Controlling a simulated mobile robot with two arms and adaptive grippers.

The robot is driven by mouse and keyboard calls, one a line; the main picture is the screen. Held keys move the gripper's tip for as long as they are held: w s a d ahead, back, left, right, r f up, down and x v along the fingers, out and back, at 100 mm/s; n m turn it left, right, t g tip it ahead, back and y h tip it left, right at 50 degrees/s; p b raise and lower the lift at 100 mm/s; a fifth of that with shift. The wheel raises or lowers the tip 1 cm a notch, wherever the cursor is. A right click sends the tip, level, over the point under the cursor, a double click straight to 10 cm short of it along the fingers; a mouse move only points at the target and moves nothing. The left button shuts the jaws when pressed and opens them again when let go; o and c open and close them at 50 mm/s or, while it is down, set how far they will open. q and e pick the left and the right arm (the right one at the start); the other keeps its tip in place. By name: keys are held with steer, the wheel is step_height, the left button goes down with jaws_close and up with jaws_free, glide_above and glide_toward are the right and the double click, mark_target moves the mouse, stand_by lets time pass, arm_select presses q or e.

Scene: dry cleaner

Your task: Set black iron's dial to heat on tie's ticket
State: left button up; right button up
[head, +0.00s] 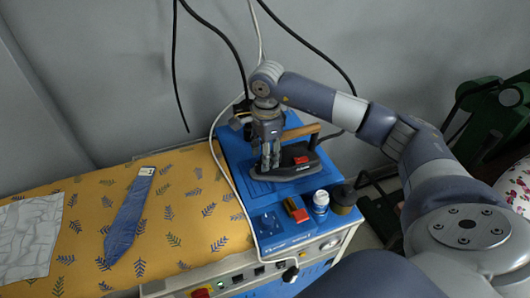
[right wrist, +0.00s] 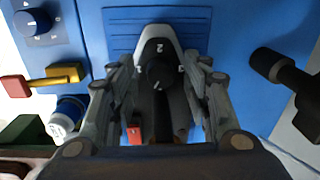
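The black iron (head: 313,168) rests on the blue board at the table's right end, with a red button and wooden handle. In the right wrist view its black dial (right wrist: 160,70) sits on a grey nose plate marked 1, 2 and 3. The dial's setting is too dark to tell. My right gripper (head: 268,165) points down over the iron. Its open fingers (right wrist: 159,75) stand on either side of the dial, apart from it. The blue tie (head: 127,222) lies on the yellow cloth; the pale tag (head: 147,171) at its top is too small to read. My left gripper is out of view.
A white cloth (head: 30,235) lies far left. Cables hang behind the iron.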

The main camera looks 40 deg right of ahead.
jaws_close()
steer(key=shift+m+b, duration=0.35)
steer(key=shift+m, duration=0.35)
steer(key=shift+o, duration=0.6)
jaws_free()
step_height(320, 180, up, 12)
steer(key=shift+s, duration=0.25)
steer(key=shift+a, duration=0.15)
